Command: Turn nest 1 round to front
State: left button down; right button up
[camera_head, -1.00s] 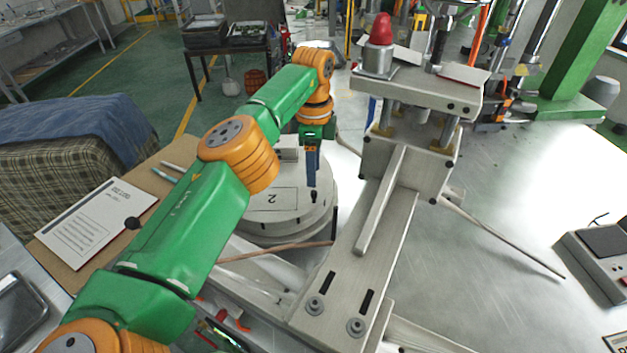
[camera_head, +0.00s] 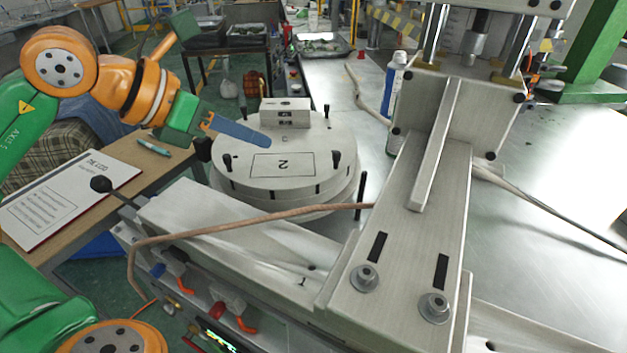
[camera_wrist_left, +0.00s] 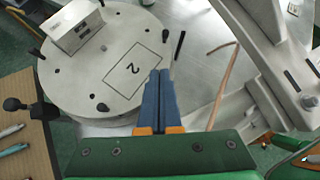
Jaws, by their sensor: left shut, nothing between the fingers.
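The round turntable (camera_head: 235,178) is a pale metal disc on a wider round base, with several black pegs on top. A rectangle marked 2 (camera_head: 283,163) faces the front of the disc. A metal block (camera_head: 285,112) stands at its back edge; no number 1 is readable. My left gripper (camera_head: 268,142) is above the disc near the marked rectangle, with its blue fingers together and empty. The left wrist view shows the closed fingers (camera_wrist_left: 160,75) beside the marked rectangle; contact with the disc cannot be told. My right gripper is not in view.
The press frame (camera_head: 445,150) stands right of the turntable. A brown hose (camera_head: 250,217) crosses in front of it. A black ball-ended lever (camera_head: 101,185) and paper sheet (camera_head: 70,195) are at the left. A spray can (camera_head: 393,85) stands behind.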

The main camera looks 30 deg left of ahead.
pick_arm(q)
jog(key=d+m, duration=0.1)
jog(key=p, duration=0.3)
send_near(332, 162)
jog(key=f, duration=0.2)
jog(key=shift+s+d+f+m, duration=0.3)
jog(key=shift+d, duration=0.05)
jog(key=w+p, duration=0.1)
jog(key=w+d+p, duration=0.1)
jog(key=w, duration=0.1)
jog(key=shift+w+d+f+p, duration=0.1)
jog(key=shift+w+f+p, duration=0.15)
jog(key=shift+w+p, duration=0.1)
jog(key=shift+w+d+f, duration=0.15)
jog(key=shift+w+f, duration=0.15)
jog(key=shift+w, duration=0.15)
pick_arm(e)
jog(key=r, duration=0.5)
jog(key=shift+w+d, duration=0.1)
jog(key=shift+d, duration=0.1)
pick_arm(q)
jog(key=shift+w+y, duration=0.1)
jog(key=shift+y, duration=0.2)
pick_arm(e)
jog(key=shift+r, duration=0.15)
